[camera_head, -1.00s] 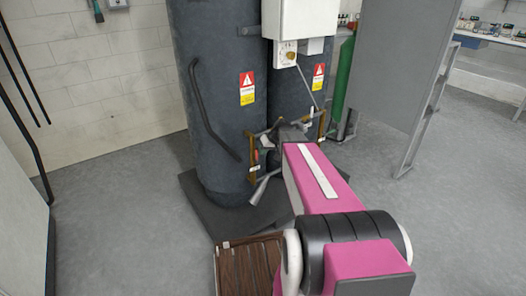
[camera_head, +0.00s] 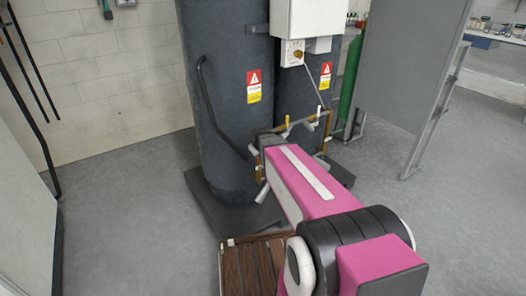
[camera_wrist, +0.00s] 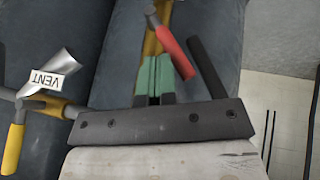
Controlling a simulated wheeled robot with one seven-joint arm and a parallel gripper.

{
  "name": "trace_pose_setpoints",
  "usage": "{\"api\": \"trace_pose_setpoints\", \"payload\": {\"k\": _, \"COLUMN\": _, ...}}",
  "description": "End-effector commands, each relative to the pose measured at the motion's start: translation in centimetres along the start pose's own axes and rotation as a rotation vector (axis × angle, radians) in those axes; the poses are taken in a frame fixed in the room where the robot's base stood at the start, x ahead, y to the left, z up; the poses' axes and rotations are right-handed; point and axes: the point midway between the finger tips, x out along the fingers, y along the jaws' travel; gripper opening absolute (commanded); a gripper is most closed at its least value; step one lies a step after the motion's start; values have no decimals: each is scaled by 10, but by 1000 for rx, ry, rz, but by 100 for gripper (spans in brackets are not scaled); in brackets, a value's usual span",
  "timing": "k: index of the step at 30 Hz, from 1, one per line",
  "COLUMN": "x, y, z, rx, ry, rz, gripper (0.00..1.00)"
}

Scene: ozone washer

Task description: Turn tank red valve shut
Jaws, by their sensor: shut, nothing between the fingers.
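The red valve handle (camera_wrist: 176,52) shows in the wrist view, slanting from its metal pivot at upper left down to the right. It is mounted at a brass pipe (camera_wrist: 153,42). My gripper (camera_wrist: 155,76), with green fingertips, is shut and empty. Its fingertips are just left of the handle's lower end; I cannot tell whether they touch it. In the head view my arm hides the red handle and the fingertips, in front of the left dark tank (camera_head: 222,110).
Left in the wrist view are a yellow handle (camera_wrist: 13,148) and a metal outlet with a VENT label (camera_wrist: 47,80). A dark bar (camera_wrist: 206,66) is close on the right. A wooden slatted platform (camera_head: 245,268) lies below my arm. A grey panel (camera_head: 410,80) stands right; floor at left is clear.

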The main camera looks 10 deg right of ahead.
Motion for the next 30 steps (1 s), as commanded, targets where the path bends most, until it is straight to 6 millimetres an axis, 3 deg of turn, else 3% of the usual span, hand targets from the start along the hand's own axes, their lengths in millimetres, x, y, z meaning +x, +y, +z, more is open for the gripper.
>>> {"api": "trace_pose_setpoints", "payload": {"k": 15, "x": 8, "y": -30, "z": 3, "rx": -171, "ry": -10, "rz": 325, "gripper": 0}}
{"api": "trace_pose_setpoints", "payload": {"k": 30, "x": 15, "y": -43, "z": 6, "rx": -224, "ry": -13, "rz": 431, "gripper": 0}}
